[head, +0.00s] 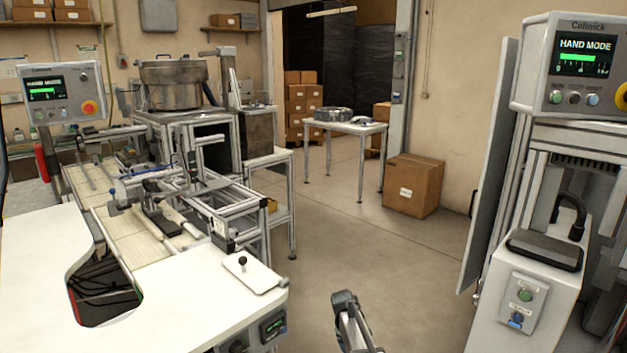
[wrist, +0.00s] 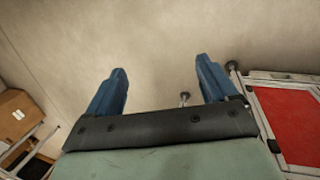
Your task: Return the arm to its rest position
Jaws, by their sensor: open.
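My gripper (wrist: 160,64) shows in the wrist view with its two blue fingers wide apart and nothing between them. Bare grey-beige floor lies beyond the fingers. I cannot make out the fingers in the head view. No reel or other object touches the gripper.
In the head view, a white worktop (head: 40,262) and a conveyor frame stand at the left. A machine (head: 535,283) stands at the right. A cardboard box (head: 413,186) and a small table (head: 372,128) stand further back. Open floor (head: 350,240) lies between.

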